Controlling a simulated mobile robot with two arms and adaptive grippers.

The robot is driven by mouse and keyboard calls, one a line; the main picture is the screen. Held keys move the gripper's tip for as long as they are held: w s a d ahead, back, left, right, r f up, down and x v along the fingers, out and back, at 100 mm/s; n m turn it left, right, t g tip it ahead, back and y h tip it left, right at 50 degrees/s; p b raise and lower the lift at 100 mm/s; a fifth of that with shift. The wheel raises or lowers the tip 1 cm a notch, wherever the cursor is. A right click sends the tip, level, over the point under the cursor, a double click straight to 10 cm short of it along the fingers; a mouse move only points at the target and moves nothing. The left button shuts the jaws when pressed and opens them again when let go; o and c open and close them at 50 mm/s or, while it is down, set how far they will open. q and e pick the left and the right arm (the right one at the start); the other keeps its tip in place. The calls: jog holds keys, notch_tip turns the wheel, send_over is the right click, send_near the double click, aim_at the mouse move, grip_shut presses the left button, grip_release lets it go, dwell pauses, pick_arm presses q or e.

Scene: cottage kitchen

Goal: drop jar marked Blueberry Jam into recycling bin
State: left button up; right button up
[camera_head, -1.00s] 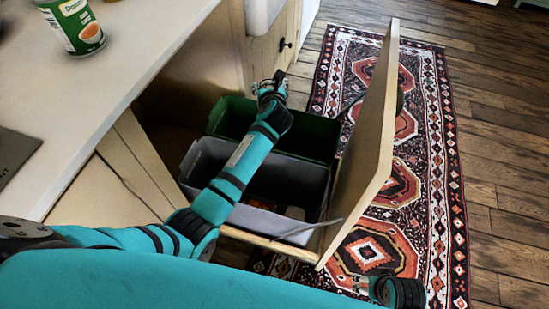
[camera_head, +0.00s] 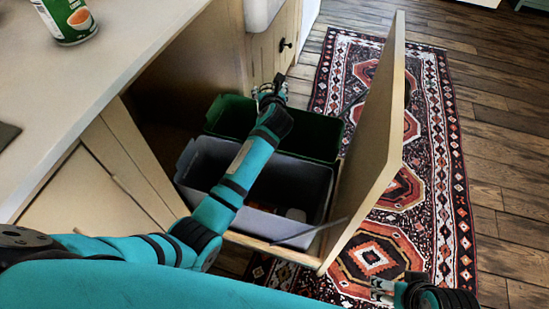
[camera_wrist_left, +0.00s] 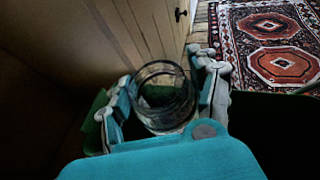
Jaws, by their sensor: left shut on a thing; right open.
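My left gripper (camera_head: 270,91) is beyond the far rim of the green bin (camera_head: 322,135) in the head view, with the arm stretched over both bins. In the left wrist view, my left gripper (camera_wrist_left: 163,100) is shut on a clear glass jar (camera_wrist_left: 164,92), with a finger on each side. The jar looks empty, with its round rim visible; no label can be read. A grey bin (camera_head: 205,150) stands in front of the green one, with a few items inside. My right gripper (camera_head: 383,289) is open and empty at the lower right, over the rug.
The bins sit in a pull-out cabinet drawer whose tall front panel (camera_head: 375,150) stands to their right. The counter (camera_head: 120,50) is at left, with a green can (camera_head: 66,20) on it. A patterned rug (camera_head: 435,150) covers the floor at right.

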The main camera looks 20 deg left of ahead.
pick_arm(q)
jog(key=o, duration=1.4)
jog(key=v, duration=1.2)
